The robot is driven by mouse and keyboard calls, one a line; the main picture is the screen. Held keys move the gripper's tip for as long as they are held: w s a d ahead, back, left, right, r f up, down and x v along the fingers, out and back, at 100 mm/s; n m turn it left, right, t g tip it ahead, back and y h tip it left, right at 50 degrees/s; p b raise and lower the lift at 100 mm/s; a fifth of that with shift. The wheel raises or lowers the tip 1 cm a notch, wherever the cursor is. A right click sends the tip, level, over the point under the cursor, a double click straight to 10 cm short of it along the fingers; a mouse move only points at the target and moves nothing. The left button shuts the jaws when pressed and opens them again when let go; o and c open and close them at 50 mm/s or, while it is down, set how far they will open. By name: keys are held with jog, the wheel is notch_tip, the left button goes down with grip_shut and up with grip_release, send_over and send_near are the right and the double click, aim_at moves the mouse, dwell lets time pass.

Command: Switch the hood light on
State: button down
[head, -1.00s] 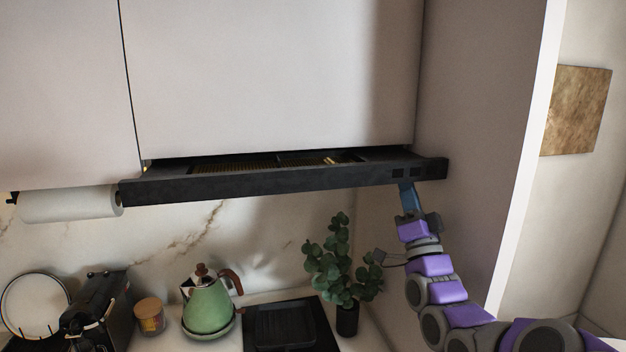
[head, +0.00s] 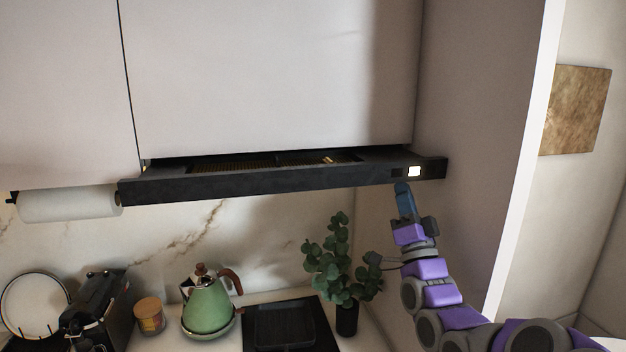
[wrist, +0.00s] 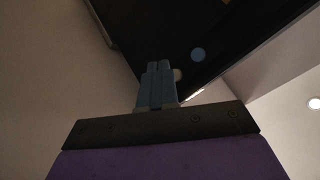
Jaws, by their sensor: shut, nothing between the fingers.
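The black range hood (head: 270,183) is pulled out under the upper cabinet in the head view. In the wrist view my shut fingers (wrist: 159,66) point up towards the dark hood underside (wrist: 190,35), which shows a bluish round spot and a pale one.
Below the hood are a black cooktop (head: 320,325), a green kettle (head: 207,308) and a potted plant (head: 343,265) close to my arm. A paper towel roll (head: 70,204) hangs at left. A side panel (head: 475,120) stands right of the hood.

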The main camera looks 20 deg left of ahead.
notch_tip(320, 180, down, 6)
jog(key=shift+b, duration=1.2)
jog(key=s+d+f+n+g+h, duration=0.2)
jog(key=s+d+f+g+h, duration=0.3)
jog(key=s+f+g, duration=0.4)
jog(key=s+d+f+n+g+h, duration=0.2)
jog(key=s+d+f+g+h, duration=0.35)
jog(key=f, duration=0.55)
jog(key=s+d+f+g, duration=0.2)
jog(key=s+g, duration=0.1)
jog(key=s, duration=0.8)
jog(key=s+d+f+g+h, duration=0.1)
jog(key=s+d+f+g, duration=0.1)
jog(key=s, duration=1)
jog(key=s+d+f+g+h, duration=0.1)
jog(key=s+d+g, duration=0.3)
jog(key=s, duration=0.7)
jog(key=shift+s+d+f+m+g, duration=0.15)
jog(key=shift+s+f+m+g, duration=0.15)
jog(key=shift+f+g, duration=0.5)
